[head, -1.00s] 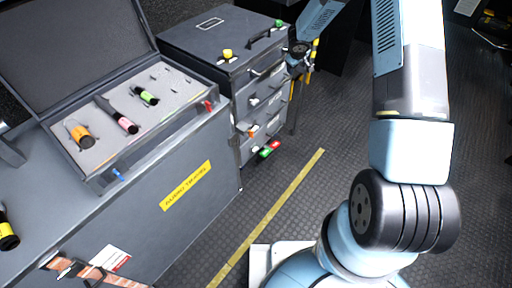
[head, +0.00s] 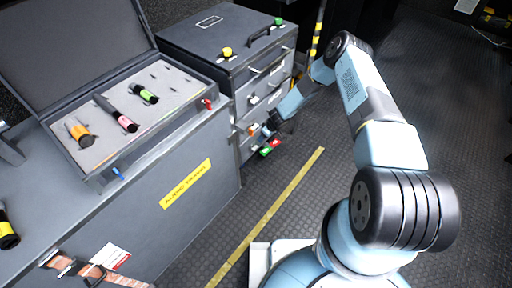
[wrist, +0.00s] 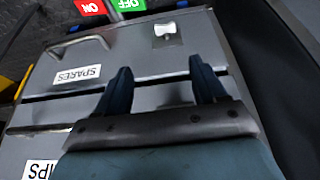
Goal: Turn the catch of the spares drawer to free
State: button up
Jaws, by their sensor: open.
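The spares drawer (wrist: 130,60) fills the upper part of the wrist view, with its "SPARES" label (wrist: 77,75) and a bar handle (wrist: 82,46) at the left. Its catch (wrist: 165,29) is a small pale, waisted knob on a plate, at the upper right of the drawer front. My gripper (wrist: 161,72) is open and empty. Its two dark fingers straddle the catch's line in the picture, with the tips short of the catch and apart from it. In the head view my gripper (head: 270,125) is at the lower part of the drawer cabinet (head: 205,55), covering part of its front.
A grey case bench (head: 140,220) with an open tool case (head: 95,180) stands left. The floor by the yellow line (head: 270,215) is clear.

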aim_at(256, 148)
jog(key=x, duration=1)
jog(key=s+x, duration=0.1)
jog(key=x, duration=0.3)
jog(key=shift+w+a+f, duration=0.1)
jog(key=shift+a+f, duration=0.1)
jog(key=shift+f, duration=0.25)
jog(key=shift+c, duration=0.2)
